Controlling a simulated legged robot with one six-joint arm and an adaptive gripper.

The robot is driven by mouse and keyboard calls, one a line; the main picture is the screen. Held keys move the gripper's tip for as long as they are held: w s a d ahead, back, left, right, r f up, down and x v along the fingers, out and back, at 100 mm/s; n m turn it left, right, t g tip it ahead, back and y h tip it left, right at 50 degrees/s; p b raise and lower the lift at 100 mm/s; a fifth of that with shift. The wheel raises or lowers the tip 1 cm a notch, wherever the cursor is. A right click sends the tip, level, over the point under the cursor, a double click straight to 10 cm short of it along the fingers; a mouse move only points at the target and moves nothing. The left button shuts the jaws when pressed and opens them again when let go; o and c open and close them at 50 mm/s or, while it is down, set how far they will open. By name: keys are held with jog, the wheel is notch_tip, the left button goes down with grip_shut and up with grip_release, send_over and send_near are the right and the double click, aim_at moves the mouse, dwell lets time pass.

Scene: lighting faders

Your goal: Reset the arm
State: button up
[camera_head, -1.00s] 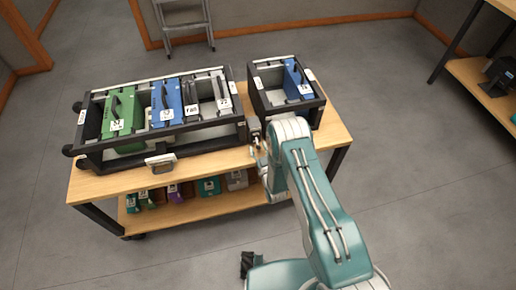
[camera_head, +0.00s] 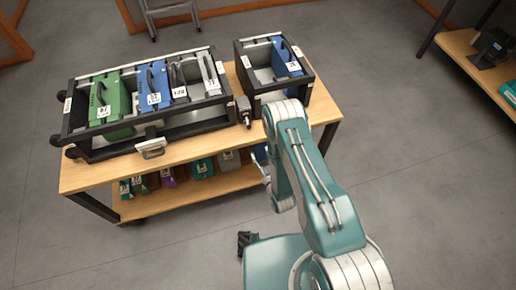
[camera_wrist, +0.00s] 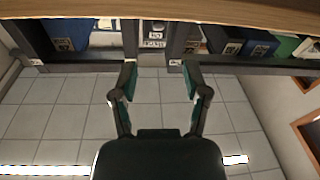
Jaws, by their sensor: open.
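My teal and white arm (camera_head: 318,195) reaches from the lower right toward the front right corner of a wooden bench in the head view.
On the bench (camera_head: 205,147) stand a large black rack (camera_head: 192,127) with green, blue and grey modules and a smaller black rack (camera_head: 256,106) with a blue module. Several cases sit on its lower shelf. A shelf unit (camera_head: 462,67) is at right. Floor between is open.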

dwell(0.4)
jog(key=w+d+r+m+g+h, duration=0.1)
jog(key=w+r+g+h, duration=0.1)
jog(key=w+r, duration=0.6)
jog(key=w+d+r+g+h, duration=0.15)
jog(key=w+r, duration=0.35)
jog(key=r, duration=0.7)
notch_tip(320, 180, up, 9)
jog(key=s+d+m+g+h, duration=0.1)
jog(key=s+d+g, duration=0.1)
jog(key=d, duration=0.1)
jog(key=s+d+r+m+g+h, duration=0.1)
jog(key=s+d+r, duration=0.1)
jog(key=s+r, duration=0.4)
jog(key=s+d+r+m+g+h, duration=0.1)
jog(key=s+d+r+g, duration=0.15)
jog(key=s+r, duration=0.45)
jog(key=s+d+r+m+g, duration=0.1)
jog(key=s+r, duration=0.1)
jog(key=s, duration=0.8)
jog(key=s+d+r+g, duration=0.1)
jog(key=s+r+g, duration=0.1)
jog(key=s, duration=0.8)
jog(key=shift+s+d+m, duration=0.3)
jog(key=shift+d+m, duration=0.05)
jog(key=shift+m, duration=0.05)
